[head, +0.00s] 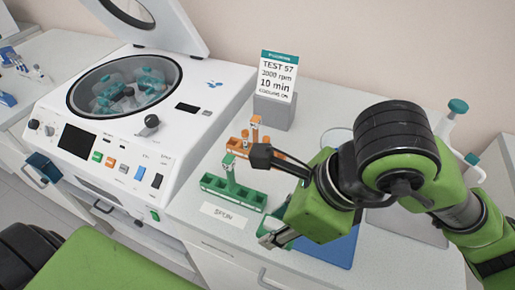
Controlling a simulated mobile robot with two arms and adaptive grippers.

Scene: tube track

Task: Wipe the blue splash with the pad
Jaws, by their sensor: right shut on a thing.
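My right gripper (268,200) reaches over the worktop from the right, beside the green rack. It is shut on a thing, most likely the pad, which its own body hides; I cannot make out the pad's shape. A flat blue area (338,250) with straight edges lies on the worktop below and right of the gripper, partly covered by it. It looks more like a mat than a splash. I cannot make out a separate blue splash. My left arm shows at the bottom left; its gripper is out of view.
A white centrifuge (195,119) with its lid up stands at left. A green rack (232,192) and an orange rack (238,147) stand close to my right gripper. A sign (277,78) on a grey block stands behind. A card (224,215) lies at the front.

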